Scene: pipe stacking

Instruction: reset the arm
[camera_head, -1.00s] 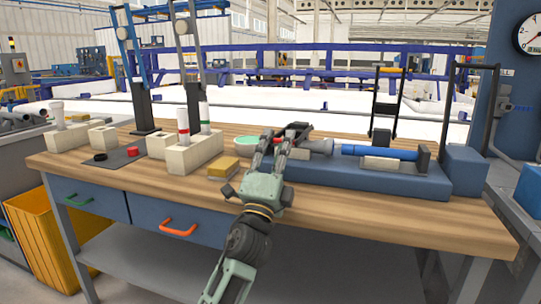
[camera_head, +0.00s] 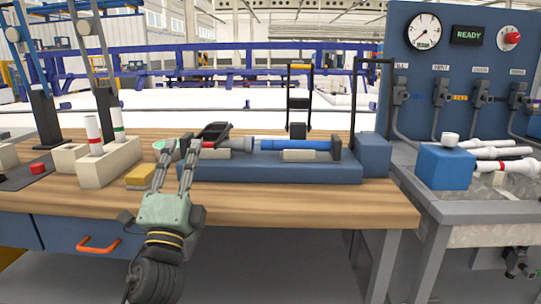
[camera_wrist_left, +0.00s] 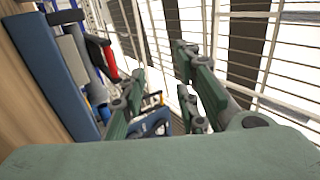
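My left gripper (camera_head: 179,148) is pale green and grey and reaches over the wooden table from the front. Its two fingers are apart with nothing seen between them. The fingertips appear at the left end of the blue fixture (camera_head: 270,172), beside its dark clamp lever (camera_head: 213,131). In the left wrist view the gripper (camera_wrist_left: 160,80) shows two spread fingers, with the fixture (camera_wrist_left: 55,75) to their left. My right gripper does not show in either view.
A blue pipe (camera_head: 295,144) lies in the fixture. A beige block (camera_head: 108,165) holds upright white pipes, with a yellow block (camera_head: 141,176) nearby. A side bench at right carries a blue box (camera_head: 445,167) and white pipes (camera_head: 510,165). The table's front strip (camera_head: 310,205) is clear.

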